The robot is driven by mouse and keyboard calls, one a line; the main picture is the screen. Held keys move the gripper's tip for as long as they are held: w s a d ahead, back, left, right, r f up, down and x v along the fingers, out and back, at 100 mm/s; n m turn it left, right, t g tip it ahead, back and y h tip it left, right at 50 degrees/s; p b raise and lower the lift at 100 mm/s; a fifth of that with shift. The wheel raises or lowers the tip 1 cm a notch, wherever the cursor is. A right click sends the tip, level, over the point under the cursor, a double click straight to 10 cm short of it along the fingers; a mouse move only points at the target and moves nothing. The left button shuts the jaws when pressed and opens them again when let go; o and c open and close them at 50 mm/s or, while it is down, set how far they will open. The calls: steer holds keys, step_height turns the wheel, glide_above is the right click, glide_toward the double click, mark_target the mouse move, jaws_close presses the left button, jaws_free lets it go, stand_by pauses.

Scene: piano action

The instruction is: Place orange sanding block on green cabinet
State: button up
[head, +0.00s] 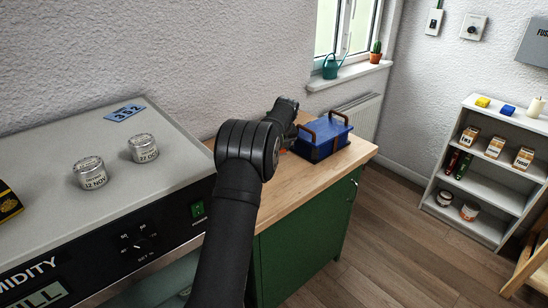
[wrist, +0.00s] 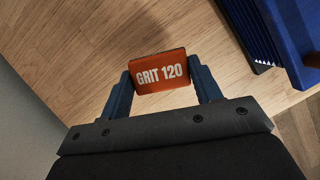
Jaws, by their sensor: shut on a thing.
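The orange sanding block (wrist: 160,71), printed "GRIT 120", sits between the two blue fingers of my gripper (wrist: 163,82) in the wrist view. The gripper is shut on it. Bare wooden top shows beyond the block; I cannot tell whether the block touches it. The green cabinet (head: 298,247) with its wooden top stands in the middle of the head view. My gripper is over this top, left of the blue box, and is mostly hidden behind my arm. Only a small bit of orange shows there.
A blue box (head: 323,143) with brown handles stands on the cabinet top, and its side shows in the wrist view (wrist: 262,30). Left is a grey machine (head: 105,135) carrying two labelled tins (head: 143,149) and a blue tag (head: 124,113). A white shelf (head: 480,192) stands at right.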

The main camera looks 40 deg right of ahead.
steer(key=shift+w+a+f, duration=0.15)
steer(key=shift+w+f, duration=0.4)
steer(key=shift+w, duration=0.35)
steer(key=shift+f, duration=2)
steer(key=shift+f, duration=0.2)
steer(key=o, duration=0.9)
steer(key=shift+o, duration=0.2)
steer(key=shift+r, duration=0.15)
